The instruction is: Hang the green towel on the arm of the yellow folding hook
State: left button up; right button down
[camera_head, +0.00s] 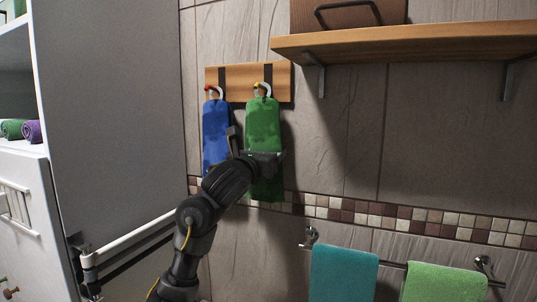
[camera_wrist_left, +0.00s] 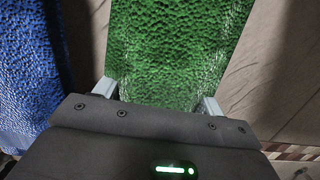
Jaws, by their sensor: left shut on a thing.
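The green towel (camera_head: 263,120) hangs upright against the wall board, its top at the yellow folding hook (camera_head: 258,86). A pale loop shows at that hook; whether it is fully around the arm is too small to tell. My left gripper (camera_head: 257,147) is in front of the towel's middle, shut on it. In the left wrist view the green towel (camera_wrist_left: 175,50) runs between the two fingers of my left gripper (camera_wrist_left: 158,97). The gripper's body hides the towel's lower part there. My right gripper is not in view.
A blue towel (camera_head: 215,125) hangs close on the left at a red hook (camera_head: 208,88). A wooden shelf (camera_head: 420,42) juts out at upper right. A rail below holds a teal towel (camera_head: 343,275) and a light green towel (camera_head: 440,282). A white cabinet (camera_head: 40,190) stands left.

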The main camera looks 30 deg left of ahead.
pick_arm(q)
jog(key=o, duration=1.1)
jog(key=shift+s, duration=0.3)
jog(key=s+p, duration=0.2)
jog(key=s, duration=0.1)
jog(key=s+f+p, duration=0.1)
jog(key=s+p, duration=0.5)
jog(key=s, duration=0.1)
jog(key=shift+d+f, duration=0.3)
